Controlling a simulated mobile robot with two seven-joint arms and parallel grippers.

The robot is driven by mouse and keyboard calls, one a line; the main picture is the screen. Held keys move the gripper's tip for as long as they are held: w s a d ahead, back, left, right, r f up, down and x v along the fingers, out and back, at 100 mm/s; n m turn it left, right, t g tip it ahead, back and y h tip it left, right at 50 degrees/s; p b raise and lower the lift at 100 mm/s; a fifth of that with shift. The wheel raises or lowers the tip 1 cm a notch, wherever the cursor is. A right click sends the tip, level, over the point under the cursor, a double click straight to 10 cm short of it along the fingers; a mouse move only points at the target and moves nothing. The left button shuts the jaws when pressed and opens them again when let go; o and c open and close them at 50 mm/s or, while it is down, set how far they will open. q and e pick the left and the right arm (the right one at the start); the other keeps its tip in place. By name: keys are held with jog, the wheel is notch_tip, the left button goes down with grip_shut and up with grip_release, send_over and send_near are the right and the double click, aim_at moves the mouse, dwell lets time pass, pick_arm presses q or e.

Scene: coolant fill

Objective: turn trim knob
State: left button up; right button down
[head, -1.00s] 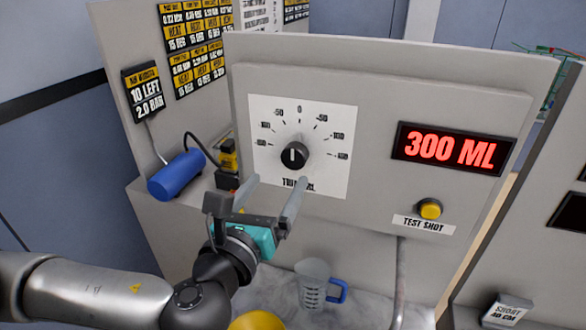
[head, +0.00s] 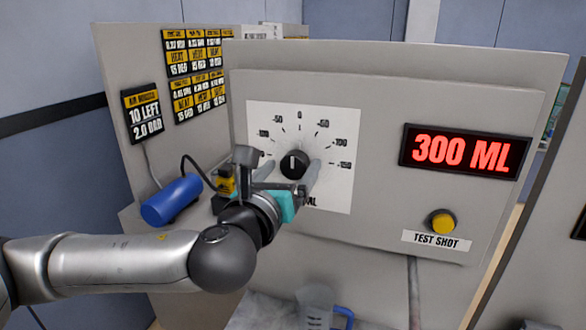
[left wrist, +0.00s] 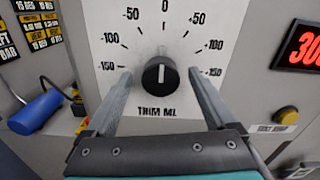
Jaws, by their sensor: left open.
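The trim knob (head: 294,164) is a black round knob with a white pointer line, on a white dial plate (head: 262,120) on the grey panel. In the left wrist view the knob (left wrist: 160,75) has its line pointing up at about 0. My left gripper (head: 290,178) is open. In the left wrist view its fingers (left wrist: 161,92) stand one on each side of the knob, with a gap on both sides; how far the tips are from the plate is hard to tell. My right gripper is not in view.
A red display reading 300 ML (head: 464,151) and a yellow test shot button (head: 442,222) are on the panel to the right. A blue cylinder (head: 171,199) lies at left. A measuring jug (head: 316,305) stands below the panel.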

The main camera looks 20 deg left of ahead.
pick_arm(q)
jog(key=shift+w, duration=0.85)
jog(key=shift+c, duration=0.3)
jog(key=c, duration=1.3)
jog(key=shift+f+n, duration=0.1)
jog(key=shift+n, duration=0.3)
jog(key=n+p, duration=0.1)
jog(key=n, duration=0.4)
jog(key=shift+n, duration=0.3)
jog(key=n+p, duration=0.1)
jog(key=n, duration=0.4)
jog(key=shift+f, duration=0.1)
jog(key=shift+n, duration=0.3)
